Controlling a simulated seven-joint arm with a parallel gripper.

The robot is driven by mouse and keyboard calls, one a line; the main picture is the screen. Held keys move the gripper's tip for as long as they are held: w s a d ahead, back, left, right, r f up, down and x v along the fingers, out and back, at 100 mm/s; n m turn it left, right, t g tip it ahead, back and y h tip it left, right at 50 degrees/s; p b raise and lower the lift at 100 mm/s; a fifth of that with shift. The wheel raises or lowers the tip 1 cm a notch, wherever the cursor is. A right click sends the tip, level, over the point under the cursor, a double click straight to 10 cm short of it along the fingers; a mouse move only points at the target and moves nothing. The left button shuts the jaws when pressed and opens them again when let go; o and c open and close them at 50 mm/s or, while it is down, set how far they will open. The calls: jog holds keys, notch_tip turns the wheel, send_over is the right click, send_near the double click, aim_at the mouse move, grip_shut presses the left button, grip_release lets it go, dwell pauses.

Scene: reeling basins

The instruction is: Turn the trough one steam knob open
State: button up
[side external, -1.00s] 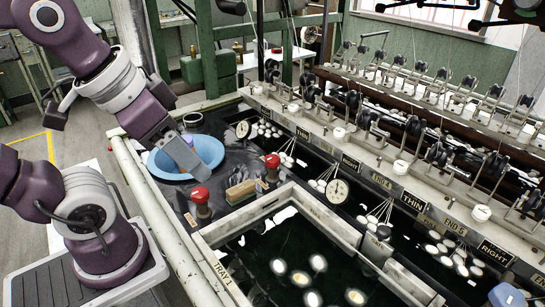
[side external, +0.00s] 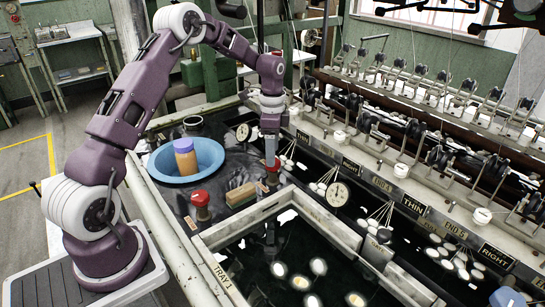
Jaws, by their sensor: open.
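Two red steam knobs stand on the dark deck beside the tray. The near red knob (side external: 200,198) is in plain sight, upright on a dark stem. The far red knob (side external: 274,179) is partly hidden behind my gripper. My gripper (side external: 271,162) points straight down at the far knob, its fingers open and right at or just above the knob's top. I cannot tell whether they touch it or straddle it. No label is readable on either knob, so I cannot tell which belongs to trough one.
A blue basin (side external: 210,148) holds a tan, purple-topped jar (side external: 185,158). A brush (side external: 241,195) lies between the knobs. The tray 1 frame (side external: 222,278) holds dark water with pale cocoons.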

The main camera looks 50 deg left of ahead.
jog(key=shift+f, duration=1.3)
grip_shut()
jog(key=shift+n, duration=0.3)
jog(key=n, duration=0.7)
jog(key=shift+r+n, duration=0.1)
jog(key=shift+n, duration=0.2)
jog(key=n, duration=0.4)
jog(key=shift+d+n, duration=0.1)
jog(key=shift+n, duration=2.3)
